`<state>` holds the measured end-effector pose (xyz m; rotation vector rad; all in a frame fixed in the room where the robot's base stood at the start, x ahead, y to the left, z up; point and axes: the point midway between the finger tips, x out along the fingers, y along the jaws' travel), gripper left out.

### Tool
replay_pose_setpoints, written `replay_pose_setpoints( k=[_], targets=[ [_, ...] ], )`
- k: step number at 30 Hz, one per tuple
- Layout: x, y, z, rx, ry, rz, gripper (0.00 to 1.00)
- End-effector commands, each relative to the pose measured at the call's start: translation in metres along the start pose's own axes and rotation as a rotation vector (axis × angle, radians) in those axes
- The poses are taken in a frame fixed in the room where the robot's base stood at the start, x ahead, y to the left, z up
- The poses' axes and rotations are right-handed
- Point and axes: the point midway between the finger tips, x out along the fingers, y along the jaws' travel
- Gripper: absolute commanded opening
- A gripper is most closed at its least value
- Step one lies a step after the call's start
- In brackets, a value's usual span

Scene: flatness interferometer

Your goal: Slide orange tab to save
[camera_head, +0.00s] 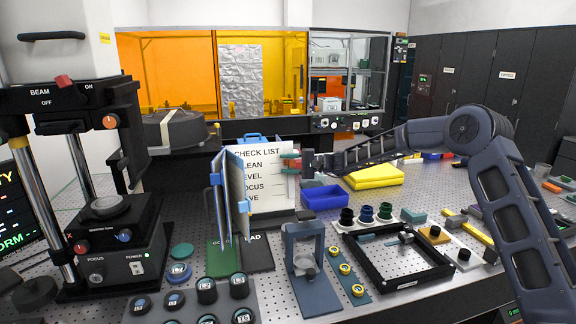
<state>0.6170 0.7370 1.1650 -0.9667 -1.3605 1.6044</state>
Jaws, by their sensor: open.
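A white checklist board (262,198) stands upright near the middle of the bench, with rows reading CLEAN, LEVEL, FOCUS and a last one partly covered that ends in "VE". My gripper (297,163) is open at the board's upper right edge, reaching in from the right. A small reddish-orange piece (290,156) and a green piece show right at the fingertips. I cannot tell whether the reddish piece is the orange tab or part of my gripper, nor whether anything is touched.
Upright blue-edged panels (232,195) stand just left of the board and cover part of it. A blue bin (324,197) is to its right, with yellow cases (375,177) behind. A grey stand (308,265) and a black frame (395,258) are in front.

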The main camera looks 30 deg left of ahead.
Motion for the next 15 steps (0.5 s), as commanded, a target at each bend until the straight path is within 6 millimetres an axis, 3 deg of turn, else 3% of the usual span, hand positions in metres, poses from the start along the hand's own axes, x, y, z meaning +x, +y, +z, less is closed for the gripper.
replay_pose_setpoints(
  k=[3,9,15],
  targets=[
    [-0.0001,-0.0001,0.0002,0.000,0.000,0.000,0.40],
    [-0.0002,-0.0002,0.0002,0.000,-0.001,0.000,0.00],
    [-0.0003,0.0021,0.0001,0.001,-0.001,0.000,0.00]
  ],
)
